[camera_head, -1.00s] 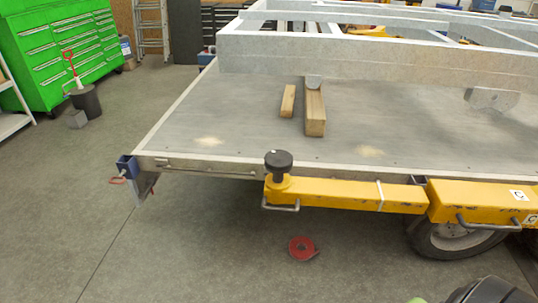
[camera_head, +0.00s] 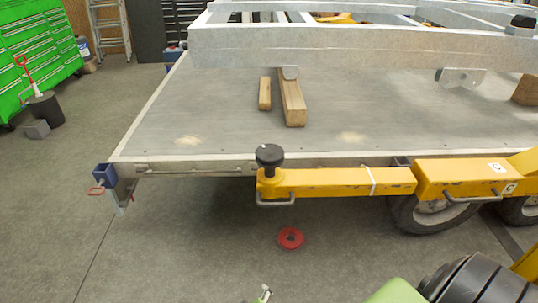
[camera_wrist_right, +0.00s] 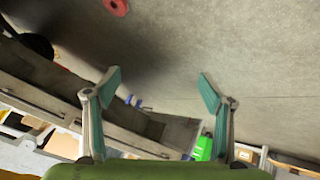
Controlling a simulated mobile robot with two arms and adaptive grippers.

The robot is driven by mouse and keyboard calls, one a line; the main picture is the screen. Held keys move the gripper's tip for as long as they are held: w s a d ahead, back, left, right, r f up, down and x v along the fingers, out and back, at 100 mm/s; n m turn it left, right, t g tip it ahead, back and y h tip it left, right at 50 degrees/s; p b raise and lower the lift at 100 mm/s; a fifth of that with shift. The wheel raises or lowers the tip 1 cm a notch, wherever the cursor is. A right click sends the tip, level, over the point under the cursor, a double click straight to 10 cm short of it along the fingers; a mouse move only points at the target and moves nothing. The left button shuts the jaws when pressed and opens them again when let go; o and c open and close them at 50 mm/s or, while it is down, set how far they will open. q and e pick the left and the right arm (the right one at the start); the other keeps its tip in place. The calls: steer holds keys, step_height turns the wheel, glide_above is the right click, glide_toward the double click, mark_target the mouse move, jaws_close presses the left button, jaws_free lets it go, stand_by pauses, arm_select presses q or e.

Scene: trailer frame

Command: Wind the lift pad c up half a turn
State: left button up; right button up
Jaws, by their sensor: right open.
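Lift pad c (camera_head: 269,155) is a black round pad on a threaded post at the left end of a yellow lift arm (camera_head: 330,182). The yellow beam to its right carries a letter C label. The pad stands beside the trailer's near edge, apart from my grippers. My right gripper (camera_wrist_right: 160,84) is open and empty in the right wrist view, with the floor beyond its fingers. In the head view my right arm comes in at the bottom right, and a small fingertip shows at the bottom edge. My left gripper is not in view.
The trailer deck (camera_head: 215,120) carries wooden blocks (camera_head: 291,100) under a grey metal frame (camera_head: 300,48). A red ring (camera_head: 290,238) lies on the floor below the lift arm. A blue bracket (camera_head: 104,177) sits at the deck's left corner. The floor in front is mostly clear.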

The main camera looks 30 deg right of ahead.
mark_target(269, 154)
steer(key=w+d+r+m+t+h, duration=0.15)
steer(key=w+r, duration=0.25)
steer(key=r, duration=0.5)
steer(key=w+d+r+m+t+h, duration=0.1)
steer(key=w+r+m+t+h, duration=0.1)
steer(key=w+r, duration=0.5)
steer(key=s+d+r+m+h, duration=0.2)
steer(key=d+r+m+h, duration=0.15)
steer(key=r, duration=0.95)
steer(key=s+d+r+m+h, duration=0.1)
steer(key=d+r+m+h, duration=0.25)
steer(key=r, duration=0.95)
steer(key=shift+m+t+y, duration=0.25)
steer(key=shift+m+t, duration=0.1)
steer(key=p+x, duration=0.1)
steer(key=x, duration=0.2)
steer(key=p+x, duration=0.1)
steer(key=x, duration=0.3)
steer(key=p+x, duration=0.1)
steer(key=x, duration=0.3)
steer(key=shift+w+a+f+p, duration=0.1)
steer(key=shift+w+f+p, duration=0.2)
steer(key=shift+w+p, duration=0.05)
steer(key=shift+w+d+f, duration=0.1)
steer(key=shift+w+d, duration=0.3)
steer(key=c, duration=1.2)
